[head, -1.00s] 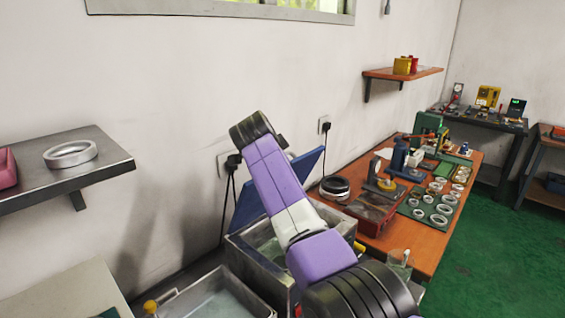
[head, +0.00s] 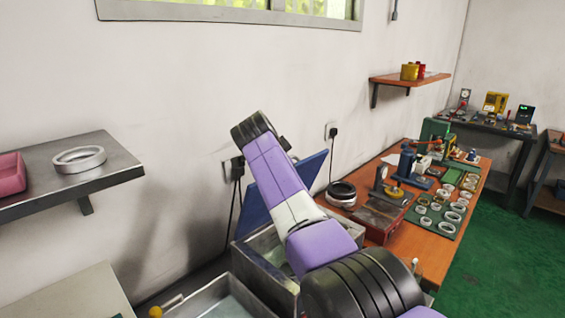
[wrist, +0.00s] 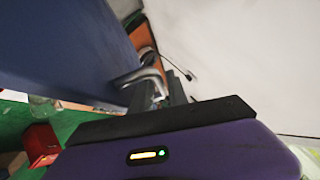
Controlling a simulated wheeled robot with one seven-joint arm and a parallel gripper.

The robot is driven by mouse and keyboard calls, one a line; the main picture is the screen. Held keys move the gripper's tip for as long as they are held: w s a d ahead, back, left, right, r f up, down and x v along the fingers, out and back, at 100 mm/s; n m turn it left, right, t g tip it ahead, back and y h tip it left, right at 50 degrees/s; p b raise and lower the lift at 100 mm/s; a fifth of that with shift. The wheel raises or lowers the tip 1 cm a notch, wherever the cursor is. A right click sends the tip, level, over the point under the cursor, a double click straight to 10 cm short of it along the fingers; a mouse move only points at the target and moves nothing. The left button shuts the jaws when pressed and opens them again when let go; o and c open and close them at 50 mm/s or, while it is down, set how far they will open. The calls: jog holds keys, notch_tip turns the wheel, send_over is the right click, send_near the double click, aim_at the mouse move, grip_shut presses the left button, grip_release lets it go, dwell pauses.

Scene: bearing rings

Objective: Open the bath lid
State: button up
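The bath is a grey metal tank (head: 246,254) below my arm in the head view, with pale liquid partly in sight. Its blue lid (head: 313,176) stands raised on the wall side, tilted up, with my arm crossing in front of it. In the wrist view the lid (wrist: 62,45) fills the upper left, and its curved silver handle (wrist: 143,76) reaches my gripper (wrist: 163,91). The dark fingers are at the handle's end; whether they clamp it is not clear. My arm hides the gripper in the head view.
A second open tank (head: 215,299) stands in front of the bath. An orange workbench (head: 411,238) with rings and tools is to the right. A metal shelf (head: 110,174) with a large ring (head: 80,160) is at left. Green floor is open at right.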

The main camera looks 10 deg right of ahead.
jog(key=shift+s+a, duration=0.1)
jog(key=shift+b+v, duration=1.15)
jog(key=shift+v, duration=2.65)
